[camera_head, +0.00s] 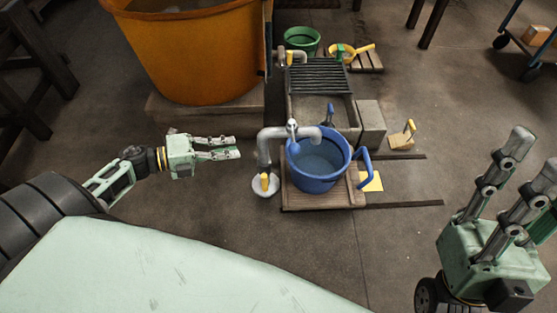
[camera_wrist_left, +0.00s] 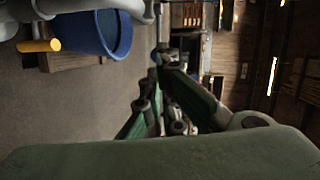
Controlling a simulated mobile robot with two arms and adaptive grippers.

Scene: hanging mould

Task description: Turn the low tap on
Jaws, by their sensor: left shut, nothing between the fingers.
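The low tap (camera_head: 265,148) is a grey bent pipe whose spout reaches over a blue bucket (camera_head: 312,182). A small yellow lever (camera_head: 265,182) stands on a pale round base at the pipe's foot. The lever also shows at the upper left of the left wrist view (camera_wrist_left: 40,45), next to the bucket (camera_wrist_left: 98,32). My left gripper (camera_head: 237,148) is shut and empty, left of the pipe and apart from it and the lever. My right gripper (camera_head: 535,158) is open and empty at the lower right, far from the tap.
The bucket stands on a wooden pallet (camera_head: 300,197). A large orange tub (camera_head: 190,55) on a block stands behind my left gripper. A stone trough with a dark grate (camera_head: 318,76) lies behind the bucket. The floor between my left gripper and the pipe is clear.

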